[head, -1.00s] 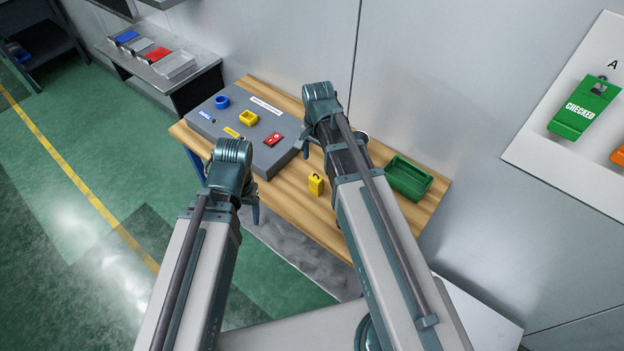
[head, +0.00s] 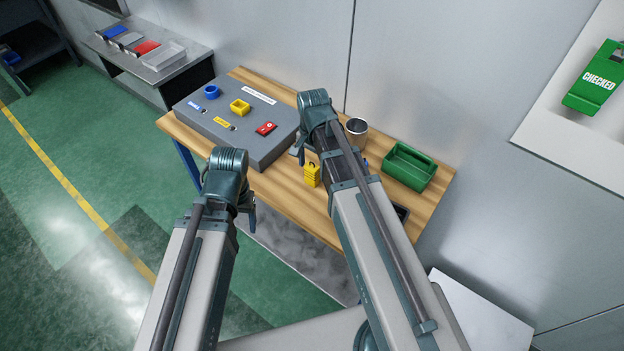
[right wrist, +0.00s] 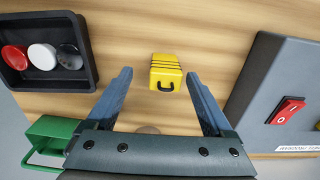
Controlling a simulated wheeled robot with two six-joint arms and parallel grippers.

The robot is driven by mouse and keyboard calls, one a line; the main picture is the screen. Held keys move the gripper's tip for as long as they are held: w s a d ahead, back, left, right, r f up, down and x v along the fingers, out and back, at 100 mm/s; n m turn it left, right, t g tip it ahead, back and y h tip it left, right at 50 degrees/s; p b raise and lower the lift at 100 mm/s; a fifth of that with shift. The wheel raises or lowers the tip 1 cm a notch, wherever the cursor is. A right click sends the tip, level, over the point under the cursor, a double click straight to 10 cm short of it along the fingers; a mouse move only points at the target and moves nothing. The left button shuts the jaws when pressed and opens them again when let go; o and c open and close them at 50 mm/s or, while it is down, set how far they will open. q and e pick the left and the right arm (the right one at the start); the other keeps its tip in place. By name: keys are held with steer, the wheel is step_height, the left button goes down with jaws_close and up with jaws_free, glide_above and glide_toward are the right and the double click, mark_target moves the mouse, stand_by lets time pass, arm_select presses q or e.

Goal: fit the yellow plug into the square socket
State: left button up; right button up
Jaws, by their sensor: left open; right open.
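The yellow plug (head: 311,175) stands on the wooden table just right of the grey box, close beside my right forearm in the head view. In the right wrist view the ribbed yellow plug (right wrist: 166,70) with its dark handle shows between and beyond the fingertips, apart from them. My right gripper (right wrist: 158,77) is open and empty. The yellow square socket (head: 240,107) is on top of the grey box, open and empty-looking. My left gripper (head: 250,218) is open and empty, off the table's front edge; its fingers are partly hidden by the wrist.
The grey box (head: 252,143) also carries a blue round socket (head: 211,92) and a red switch (head: 266,128). A green bin (head: 410,167) and a metal cup (head: 356,131) stand to the right. A black tray (right wrist: 82,75) holds red, white and dark discs.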

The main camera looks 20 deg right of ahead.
mark_target(311, 175)
steer(key=f+b, duration=0.5)
steer(key=shift+w+a+f, duration=0.15)
steer(key=shift+w+a, duration=0.05)
steer(key=shift+w, duration=0.15)
steer(key=shift+c, duration=0.2)
jaws_close()
